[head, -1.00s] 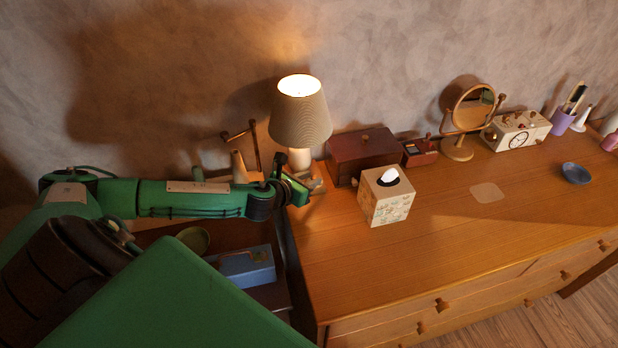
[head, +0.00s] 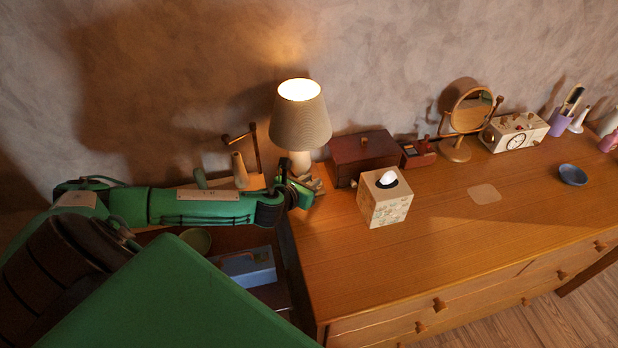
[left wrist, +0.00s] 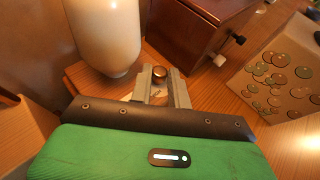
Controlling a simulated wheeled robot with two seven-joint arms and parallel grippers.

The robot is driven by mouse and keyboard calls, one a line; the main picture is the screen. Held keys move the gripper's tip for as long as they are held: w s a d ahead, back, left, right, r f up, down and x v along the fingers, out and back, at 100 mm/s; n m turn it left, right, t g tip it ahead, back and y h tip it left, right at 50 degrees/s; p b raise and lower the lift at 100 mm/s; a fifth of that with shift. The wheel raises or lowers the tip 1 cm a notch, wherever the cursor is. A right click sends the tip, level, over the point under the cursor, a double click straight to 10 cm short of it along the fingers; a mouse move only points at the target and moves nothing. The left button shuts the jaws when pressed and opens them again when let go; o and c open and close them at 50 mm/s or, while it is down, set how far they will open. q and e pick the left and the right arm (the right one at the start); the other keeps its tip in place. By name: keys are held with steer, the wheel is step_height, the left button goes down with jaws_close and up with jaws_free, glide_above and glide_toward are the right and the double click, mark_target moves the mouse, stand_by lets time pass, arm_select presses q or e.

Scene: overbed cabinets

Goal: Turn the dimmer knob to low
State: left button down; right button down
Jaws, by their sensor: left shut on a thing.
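The lamp (head: 301,122) with a beige shade stands lit at the left end of the wooden dresser. The dimmer knob (left wrist: 160,73), small, round and brown, sits on the light wooden lamp base (left wrist: 95,82) in the left wrist view. My left gripper (left wrist: 162,83) has its two grey fingers on either side of the knob, shut on it. In the head view my left gripper (head: 314,187) is at the foot of the lamp, and its body hides the knob. The knob's setting mark is not readable. My right gripper is not in view.
A dark red box (head: 363,154) stands close right of the lamp, with a tissue box (head: 386,204) in front of it. A wooden stand (head: 243,168) is behind my left arm. The dresser top (head: 420,250) is clear at the front.

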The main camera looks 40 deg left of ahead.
arm_select(q)
steer(key=n+y+p, duration=0.1)
steer(key=y+p, duration=0.1)
steer(key=d+n+g+y+p, duration=0.1)
steer(key=n+y+p, duration=0.3)
steer(key=shift+w+d+r+g, duration=0.2)
steer(key=shift+r+g, duration=0.1)
steer(key=shift+g, duration=0.1)
steer(key=n+y+p, duration=0.1)
steer(key=n+g+y+p, duration=0.1)
steer(key=n, duration=0.1)
steer(key=shift+w+d+f+g+y, duration=0.1)
steer(key=shift+w+d+g+y, duration=0.1)
steer(key=shift+g+y, duration=0.1)
steer(key=shift+w+d+n+g+y+p, duration=0.1)
steer(key=shift+w+n+g+y+p, duration=0.05)
steer(key=shift+n+g+y+p, duration=0.8)
steer(key=shift+w+f+n+g+y+p, duration=0.15)
steer(key=shift+n+g+y, duration=0.2)
steer(key=shift+n+g, duration=0.35)
steer(key=shift+n+g+y+p, duration=0.15)
steer(key=shift+n+g+y, duration=0.15)
steer(key=shift+n+g, duration=0.3)
steer(key=c, duration=1.6)
jaws_free()
